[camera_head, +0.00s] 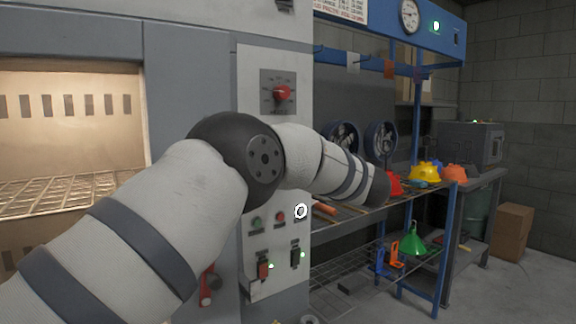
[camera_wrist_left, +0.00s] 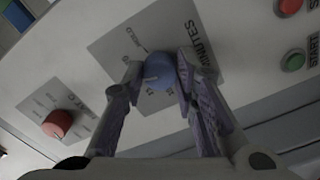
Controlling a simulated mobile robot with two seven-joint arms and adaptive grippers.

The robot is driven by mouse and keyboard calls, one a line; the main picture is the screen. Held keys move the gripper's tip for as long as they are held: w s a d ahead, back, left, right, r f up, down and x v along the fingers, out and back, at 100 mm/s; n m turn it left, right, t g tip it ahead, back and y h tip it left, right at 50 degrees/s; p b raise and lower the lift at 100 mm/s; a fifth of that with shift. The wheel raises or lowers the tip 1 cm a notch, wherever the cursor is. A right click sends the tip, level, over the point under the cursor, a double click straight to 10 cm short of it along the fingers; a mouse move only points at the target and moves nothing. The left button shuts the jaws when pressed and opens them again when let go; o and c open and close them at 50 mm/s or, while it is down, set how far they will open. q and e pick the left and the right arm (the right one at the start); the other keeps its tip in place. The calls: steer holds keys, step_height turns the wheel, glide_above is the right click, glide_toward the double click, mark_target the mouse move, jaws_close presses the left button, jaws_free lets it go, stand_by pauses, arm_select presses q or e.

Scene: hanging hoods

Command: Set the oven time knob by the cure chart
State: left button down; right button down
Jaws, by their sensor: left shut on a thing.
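In the left wrist view, my left gripper (camera_wrist_left: 159,64) is shut on a blue knob (camera_wrist_left: 159,72), with one finger on each side of it. The knob sits on a grey plate (camera_wrist_left: 120,42) marked MINUTES with a printed scale. Some scale marks are hidden by the fingers, and I cannot read the pointer's setting. A red knob on its own plate shows in the left wrist view (camera_wrist_left: 57,124) and in the head view (camera_head: 283,93). In the head view my arm hides the blue knob and the left gripper. My right gripper is not in view.
The oven chamber (camera_head: 70,130) glows at the left. Start and stop buttons (camera_wrist_left: 292,61) lie beside the plate. A printed sheet (camera_head: 342,9) is cut off at the top.

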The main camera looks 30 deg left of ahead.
arm_select(q)
steer(key=n, duration=1.1)
steer(key=shift+r, duration=0.1)
steer(key=shift+n, duration=0.5)
steer(key=c, duration=1.3)
jaws_free()
steer(key=v, duration=1.2)
